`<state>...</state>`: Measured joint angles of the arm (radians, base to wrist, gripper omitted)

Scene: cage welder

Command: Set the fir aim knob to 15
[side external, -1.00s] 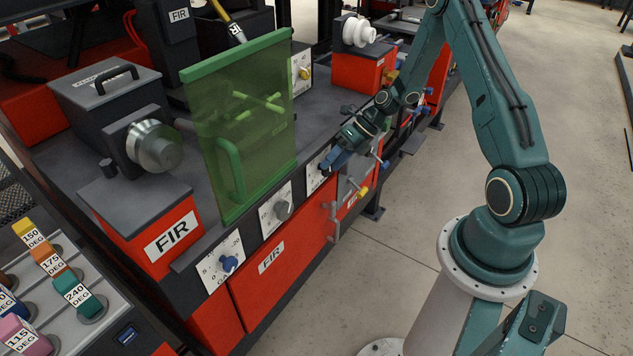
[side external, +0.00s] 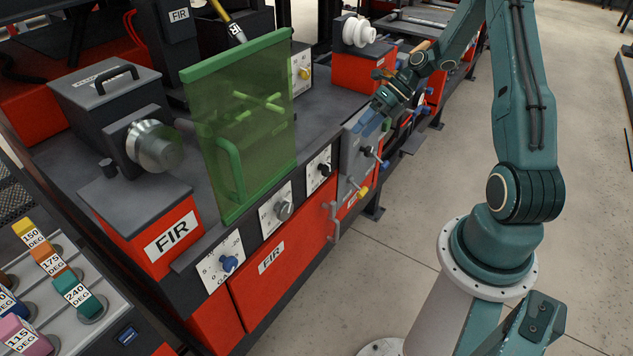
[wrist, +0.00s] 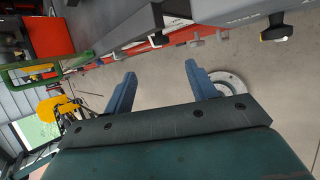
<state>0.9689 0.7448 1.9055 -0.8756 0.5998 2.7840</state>
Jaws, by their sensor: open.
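The front of the FIR station carries three dial plates, each with a knob: a blue knob (side external: 229,263), a grey knob (side external: 284,211) and a black knob (side external: 324,170). I cannot read which one is labelled aim. Numbers such as 5 and 20 show around the blue knob; the pointer settings are too small to read. My gripper (side external: 369,123) is beside the grey lever panel, to the right of and above the black knob and apart from it. The wrist view shows its two blue fingers (wrist: 160,75) spread, with nothing between them.
A green transparent screen (side external: 242,130) stands behind the knobs. The grey lever panel (side external: 357,160) has small levers sticking out, one yellow-tipped (side external: 363,192). A grey handle (side external: 333,222) juts from the red front (side external: 285,270). The floor in front is clear.

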